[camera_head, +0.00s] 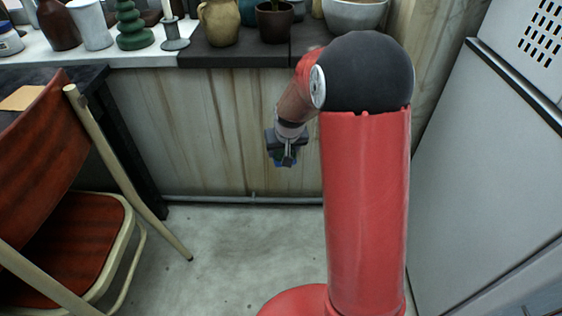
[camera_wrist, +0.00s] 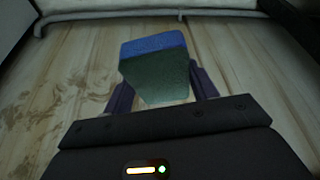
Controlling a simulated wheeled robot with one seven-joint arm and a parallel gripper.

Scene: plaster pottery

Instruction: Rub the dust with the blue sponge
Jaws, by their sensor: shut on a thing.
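The blue sponge (camera_wrist: 153,45), with a dark green layer, is held between the two fingers of my gripper (camera_wrist: 160,86) in the wrist view. In the head view, my gripper (camera_head: 286,158) hangs low in front of the wooden wall panel (camera_head: 225,120), with a bit of blue showing at its tip. In the wrist view, brownish blotches mark the pale panel (camera_wrist: 60,90) left of the sponge. I cannot tell whether these are the dust or wood grain. I cannot tell whether the sponge touches the panel.
A dark counter (camera_head: 230,54) above the panel holds a jug (camera_head: 219,22), a brown pot (camera_head: 275,22) and a bowl (camera_head: 355,14). A red chair (camera_head: 75,235) stands at left and a grey cabinet (camera_head: 490,170) at right. A pipe (camera_head: 240,199) runs along the wall's base. The floor between is clear.

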